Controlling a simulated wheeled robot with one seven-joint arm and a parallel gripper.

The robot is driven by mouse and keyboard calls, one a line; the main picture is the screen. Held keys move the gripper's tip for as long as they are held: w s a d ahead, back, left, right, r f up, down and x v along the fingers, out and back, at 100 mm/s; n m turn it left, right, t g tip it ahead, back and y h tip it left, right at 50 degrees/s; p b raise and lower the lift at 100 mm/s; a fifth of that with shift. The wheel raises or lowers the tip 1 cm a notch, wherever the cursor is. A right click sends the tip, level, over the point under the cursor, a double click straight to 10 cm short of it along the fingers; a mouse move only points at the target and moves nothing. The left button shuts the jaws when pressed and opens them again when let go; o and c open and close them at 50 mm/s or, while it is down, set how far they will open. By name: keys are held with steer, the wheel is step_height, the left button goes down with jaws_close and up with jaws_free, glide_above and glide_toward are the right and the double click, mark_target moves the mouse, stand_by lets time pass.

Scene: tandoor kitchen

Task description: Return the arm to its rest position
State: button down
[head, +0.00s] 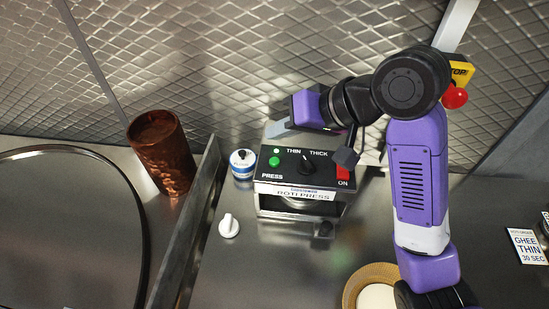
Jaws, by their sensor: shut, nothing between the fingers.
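My purple and black arm rises on the right side of the head view. It bends at a black joint near the top and reaches left above the roti press (293,191). My gripper (347,157) appears as a small dark block below the wrist, in front of the press's upper right. It is shut, with nothing seen held. It looks close to the red ON switch (343,173), but I cannot tell whether they touch. The arm covers part of the press's back edge.
A white-and-blue jar (242,163) and a white knob-like piece (229,226) stand left of the press. A copper-coloured cylinder (160,150) is beyond a metal divider (185,235). A tan round board (352,290) lies near my arm. A red stop button (454,97) is at the wall.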

stand_by(0.3)
steer(key=w+d+r+m+t+y, duration=0.1)
steer(key=w+d+r+t, duration=0.1)
steer(key=w+r+t, duration=0.5)
steer(key=s+d+f+m+t+h, duration=0.45)
steer(key=s+d+f+t, duration=0.25)
steer(key=s+d, duration=0.2)
steer(key=s+d+f+n+g+h, duration=0.1)
steer(key=s+f, duration=0.4)
steer(key=s, duration=0.6)
steer(key=s+d+f+n+g+h+b, duration=0.1)
steer(key=s+f, duration=0.4)
steer(key=s, duration=0.7)
steer(key=s+d+f+n+g+h, duration=0.1)
steer(key=s+f, duration=0.4)
steer(key=s, duration=0.7)
steer(key=shift+d+g+h+b, duration=0.4)
steer(key=shift+d+g+h, duration=0.25)
steer(key=shift+d, duration=0.5)
steer(key=c, duration=2.2)
jaws_free()
steer(key=shift+w+n, duration=0.1)
steer(key=shift+n, duration=0.15)
